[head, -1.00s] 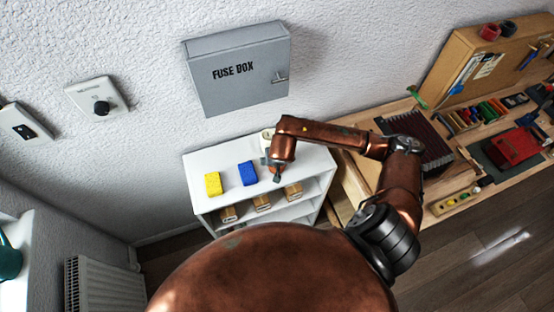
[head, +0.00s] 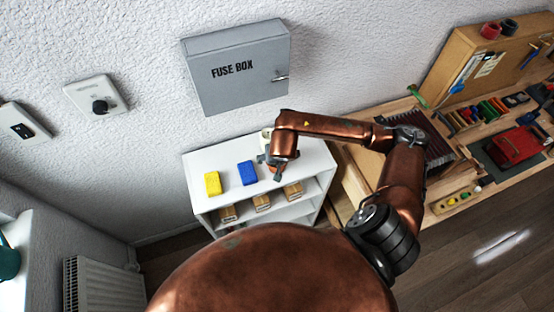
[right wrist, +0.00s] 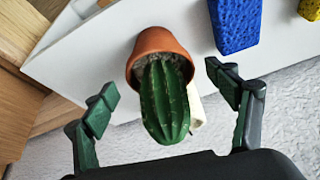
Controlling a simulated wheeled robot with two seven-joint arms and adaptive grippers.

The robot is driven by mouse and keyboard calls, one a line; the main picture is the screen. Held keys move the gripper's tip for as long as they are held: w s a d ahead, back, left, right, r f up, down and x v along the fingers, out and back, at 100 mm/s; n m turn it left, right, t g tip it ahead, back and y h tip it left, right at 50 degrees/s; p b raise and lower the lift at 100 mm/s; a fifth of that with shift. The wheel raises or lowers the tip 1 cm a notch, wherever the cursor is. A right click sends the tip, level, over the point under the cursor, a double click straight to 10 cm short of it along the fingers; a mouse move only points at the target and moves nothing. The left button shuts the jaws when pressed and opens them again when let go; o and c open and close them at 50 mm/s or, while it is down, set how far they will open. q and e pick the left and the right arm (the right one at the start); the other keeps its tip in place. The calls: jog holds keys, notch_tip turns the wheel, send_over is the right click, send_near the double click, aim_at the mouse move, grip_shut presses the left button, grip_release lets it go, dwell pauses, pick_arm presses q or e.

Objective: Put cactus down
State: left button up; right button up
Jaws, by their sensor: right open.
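The cactus (right wrist: 165,100) is green and ribbed, in a terracotta pot (right wrist: 155,42). In the right wrist view it is on the white shelf unit's top (right wrist: 95,60). My right gripper (right wrist: 168,95) is open, its fingers on either side of the cactus with clear gaps. My left gripper is not in view.
A blue sponge (head: 247,173) and a yellow sponge (head: 212,184) stand left of my gripper on the shelf top. A pale object (head: 266,138) is close behind it, partly hidden. The wall with the fuse box (head: 236,68) is behind. A wooden workbench (head: 350,185) is to the right.

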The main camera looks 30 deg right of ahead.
jog(key=b+v, duration=0.1)
jog(key=v, duration=0.7)
jog(key=shift+s, duration=0.1)
